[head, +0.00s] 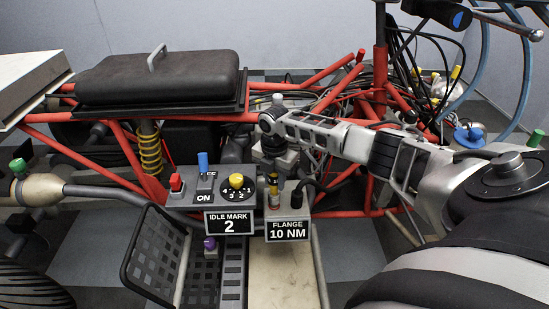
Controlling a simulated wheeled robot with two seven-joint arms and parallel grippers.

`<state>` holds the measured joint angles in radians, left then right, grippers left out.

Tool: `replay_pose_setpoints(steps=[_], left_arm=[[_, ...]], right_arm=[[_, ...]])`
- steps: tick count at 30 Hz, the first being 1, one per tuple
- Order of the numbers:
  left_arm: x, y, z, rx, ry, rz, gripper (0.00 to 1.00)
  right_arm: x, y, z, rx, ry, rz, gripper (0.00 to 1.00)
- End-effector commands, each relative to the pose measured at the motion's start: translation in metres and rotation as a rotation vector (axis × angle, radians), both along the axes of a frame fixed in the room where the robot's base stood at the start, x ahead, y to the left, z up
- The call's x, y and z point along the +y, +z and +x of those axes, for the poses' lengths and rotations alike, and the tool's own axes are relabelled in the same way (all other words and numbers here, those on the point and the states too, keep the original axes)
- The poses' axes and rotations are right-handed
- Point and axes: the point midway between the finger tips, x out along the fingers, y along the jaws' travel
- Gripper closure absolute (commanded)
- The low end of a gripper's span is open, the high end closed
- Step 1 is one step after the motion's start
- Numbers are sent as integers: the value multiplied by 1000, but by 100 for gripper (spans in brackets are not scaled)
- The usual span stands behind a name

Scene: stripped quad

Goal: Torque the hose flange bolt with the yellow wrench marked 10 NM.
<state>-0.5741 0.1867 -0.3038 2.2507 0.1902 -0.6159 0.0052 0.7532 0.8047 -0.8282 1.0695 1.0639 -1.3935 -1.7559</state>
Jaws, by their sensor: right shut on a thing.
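My right gripper (273,172) points down in the middle of the head view, over the small grey block behind the sign (289,231) reading "FLANGE 10 NM". It is shut on a narrow upright piece with yellow on it, which seems to be the yellow wrench (273,186); its marking cannot be read. A brass-coloured part shows just below it. A black hose (318,186) bends down to the block (299,211) beside the gripper. The flange bolt itself cannot be made out clearly, and I cannot tell whether the wrench sits on it. My left gripper is not in view.
Left of the block is a control box with a red button (176,183), a blue-topped switch (203,162), a yellow knob (236,181) and an "IDLE MARK 2" sign (229,222). Red frame tubes (127,160) and a black seat (155,78) lie behind. A black mesh footrest (153,258) stands in front.

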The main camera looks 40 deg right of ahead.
Motion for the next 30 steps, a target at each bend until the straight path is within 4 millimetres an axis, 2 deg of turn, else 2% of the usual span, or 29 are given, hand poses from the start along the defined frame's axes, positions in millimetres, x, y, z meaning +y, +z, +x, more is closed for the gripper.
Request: replay_pose_setpoints(steps=[20, 25, 30], left_arm=[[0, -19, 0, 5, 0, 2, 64], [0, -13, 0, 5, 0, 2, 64], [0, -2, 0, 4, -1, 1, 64]], right_arm=[[0, -25, 0, -1, 0, 0, 98], [0, -21, 0, -1, -31, 1, 98], [1, -20, 0, 0, -132, 1, 98]])
